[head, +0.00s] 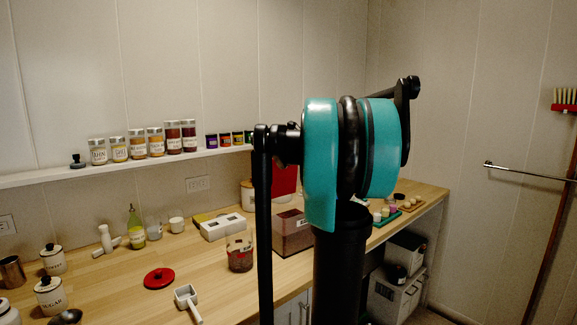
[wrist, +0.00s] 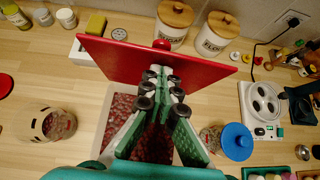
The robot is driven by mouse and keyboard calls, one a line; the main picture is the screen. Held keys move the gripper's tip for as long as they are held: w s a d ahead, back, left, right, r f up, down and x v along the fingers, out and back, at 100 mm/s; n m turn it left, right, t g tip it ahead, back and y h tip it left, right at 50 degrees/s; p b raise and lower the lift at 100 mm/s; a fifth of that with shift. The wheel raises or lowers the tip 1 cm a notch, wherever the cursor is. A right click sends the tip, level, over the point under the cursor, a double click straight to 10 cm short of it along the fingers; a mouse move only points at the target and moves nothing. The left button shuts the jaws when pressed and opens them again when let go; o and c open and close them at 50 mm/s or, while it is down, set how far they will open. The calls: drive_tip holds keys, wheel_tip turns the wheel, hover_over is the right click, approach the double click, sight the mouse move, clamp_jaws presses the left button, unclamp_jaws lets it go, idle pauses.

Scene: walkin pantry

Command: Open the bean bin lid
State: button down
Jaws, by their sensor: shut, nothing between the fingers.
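The bean bin (head: 290,234) stands on the wooden counter, partly hidden by my arm in the head view. In the wrist view, dark red beans (wrist: 121,107) show through its open top. Its red lid (wrist: 112,57) is raised and tilted up at the far side of the bin, with a red knob (wrist: 162,44) at its far edge. The lid also shows standing up behind the bin in the head view (head: 285,180). My gripper (wrist: 160,80) is shut and empty, over the bin and in front of the lid. I cannot tell whether its tips touch the lid.
A clear jar (wrist: 54,124) stands left of the bin, and a blue-lidded jar (wrist: 237,141) to its right. Two wooden-lidded canisters (wrist: 217,32) stand behind the lid. A white appliance (wrist: 262,108) is at the right. A red round lid (head: 159,278) and white scoop (head: 187,298) lie on the counter.

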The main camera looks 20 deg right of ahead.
drive_tip(key=shift+g, duration=0.6)
drive_tip(key=shift+w+a+r, duration=0.1)
drive_tip(key=shift+w+a, duration=0.15)
drive_tip(key=shift+w, duration=0.6)
drive_tip(key=shift+w+a+r, duration=0.15)
drive_tip(key=shift+w+a, duration=0.05)
drive_tip(key=shift+w, duration=0.6)
drive_tip(key=shift+w+a+r, duration=0.1)
drive_tip(key=shift+w+a, duration=0.15)
drive_tip(key=shift+w, duration=0.6)
drive_tip(key=shift+s, duration=0.1)
